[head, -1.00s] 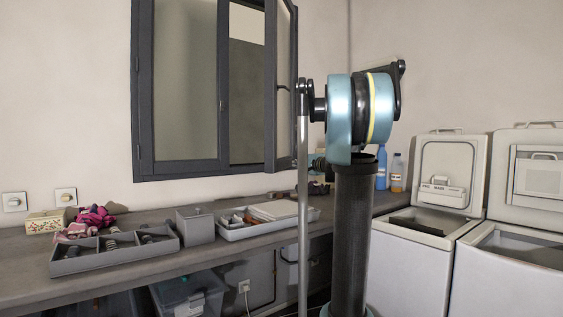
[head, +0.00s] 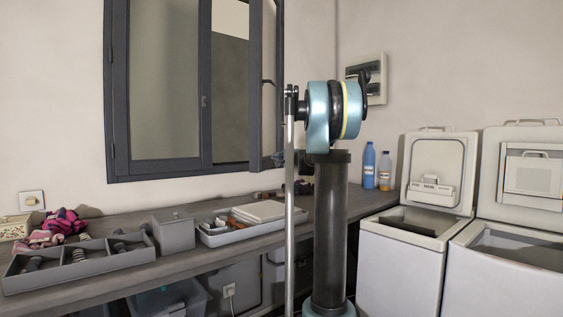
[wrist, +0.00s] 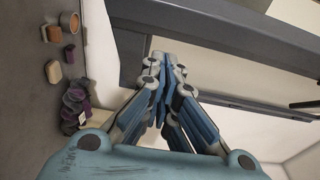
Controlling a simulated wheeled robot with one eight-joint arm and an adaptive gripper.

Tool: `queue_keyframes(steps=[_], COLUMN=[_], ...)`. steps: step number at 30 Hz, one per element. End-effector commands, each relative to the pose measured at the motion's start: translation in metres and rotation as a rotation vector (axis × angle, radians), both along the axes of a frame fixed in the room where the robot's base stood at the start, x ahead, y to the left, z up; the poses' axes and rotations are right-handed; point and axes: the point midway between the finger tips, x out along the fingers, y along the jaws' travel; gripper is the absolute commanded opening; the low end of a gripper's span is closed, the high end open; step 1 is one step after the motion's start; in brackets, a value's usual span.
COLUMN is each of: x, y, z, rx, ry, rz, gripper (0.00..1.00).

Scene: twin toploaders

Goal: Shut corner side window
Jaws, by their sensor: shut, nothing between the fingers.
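The window has a dark grey frame (head: 117,95). Its left pane (head: 165,80) looks closed. Its corner-side sash (head: 256,95), on the right, is swung open into the room, with a dark handle on it and a gap showing between it and the left pane. In the wrist view, a dark window frame bar (wrist: 235,50) crosses beyond my gripper (wrist: 167,62). My gripper's blue fingers are together and empty, and I cannot tell whether they touch the frame. In the head view my arm mostly hides the gripper, near the lower edge of the open sash.
A counter (head: 110,275) runs below the window with a divided tray (head: 80,262), a grey box (head: 173,231) and a white tray (head: 245,236). Blue (head: 369,165) and orange (head: 385,172) bottles stand in the corner. Two open toploaders (head: 405,270) are at right.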

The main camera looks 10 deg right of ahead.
Motion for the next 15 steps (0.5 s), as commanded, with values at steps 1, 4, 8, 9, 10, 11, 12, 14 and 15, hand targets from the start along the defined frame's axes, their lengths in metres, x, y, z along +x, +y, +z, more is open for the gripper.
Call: queue_keyframes(steps=[1, 4, 8, 9, 10, 11, 12, 14, 15], x=[0.009, 0.022, 0.027, 0.028, 0.029, 0.03, 0.031, 0.032, 0.033], y=[0.004, 0.012, 0.028, 0.032, 0.034, 0.037, 0.039, 0.042, 0.042], z=[0.0, 0.0, 0.0, 0.0, 0.0, 0.0, 0.0, 0.0, 0.0], rx=[0.0, 0.0, 0.0, 0.0, 0.0, 0.0, 0.0, 0.0, 0.0], ry=[0.0, 0.0, 0.0, 0.0, 0.0, 0.0, 0.0, 0.0, 0.0], rz=[0.003, 0.002, 0.001, 0.001, 0.001, 0.002, 0.001, 0.0, -0.001], gripper=[0.0, 0.0, 0.0, 0.0, 0.0, 0.0, 0.0, 0.0, 0.0])
